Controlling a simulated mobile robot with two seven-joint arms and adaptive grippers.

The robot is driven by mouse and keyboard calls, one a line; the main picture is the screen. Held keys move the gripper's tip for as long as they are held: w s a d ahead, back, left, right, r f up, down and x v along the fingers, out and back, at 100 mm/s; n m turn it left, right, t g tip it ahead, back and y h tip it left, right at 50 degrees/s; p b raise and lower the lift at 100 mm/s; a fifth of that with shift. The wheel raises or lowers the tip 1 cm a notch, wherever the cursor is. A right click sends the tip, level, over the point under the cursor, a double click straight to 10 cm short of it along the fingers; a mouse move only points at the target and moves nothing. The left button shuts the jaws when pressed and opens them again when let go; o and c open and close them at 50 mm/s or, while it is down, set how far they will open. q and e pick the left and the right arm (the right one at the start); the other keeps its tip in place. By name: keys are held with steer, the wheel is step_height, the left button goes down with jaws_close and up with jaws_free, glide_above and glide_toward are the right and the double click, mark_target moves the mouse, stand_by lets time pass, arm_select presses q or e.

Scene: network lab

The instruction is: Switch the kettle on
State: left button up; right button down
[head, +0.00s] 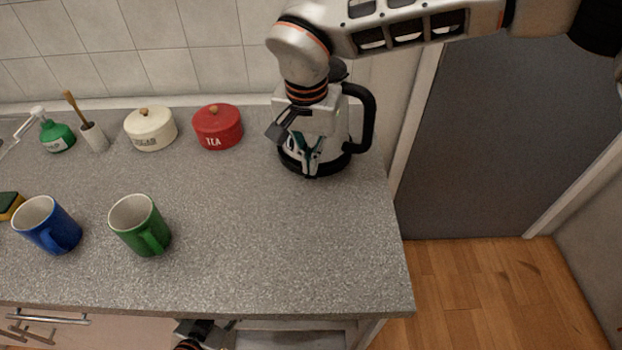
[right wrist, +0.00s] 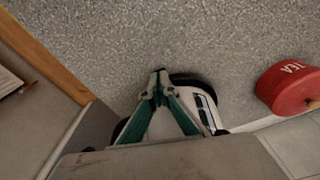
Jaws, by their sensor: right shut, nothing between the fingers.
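The kettle (head: 343,122) stands upright at the right back of the counter, pale-bodied with a black handle on its right and a black base. My right gripper (head: 311,163) is in front of it, pointing down, and hides much of its body. In the right wrist view my right gripper (right wrist: 160,75) has its fingertips together with nothing between them, and the kettle (right wrist: 203,108) shows behind the fingers. I cannot tell whether the fingers touch it. The switch cannot be made out. My left gripper (head: 205,332) is partly in view, low at the counter's front edge; its fingers are unclear.
A red tea tin (head: 218,127) stands left of the kettle, then a cream tin (head: 151,129). A green mug (head: 139,225) and a blue mug (head: 47,225) stand at the front left. The counter (head: 290,240) is clear in front of the kettle.

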steer(key=shift+f, duration=0.25)
arm_select(q)
steer(key=shift+s+f, duration=0.25)
steer(key=shift+f, duration=0.2)
steer(key=shift+r, duration=0.15)
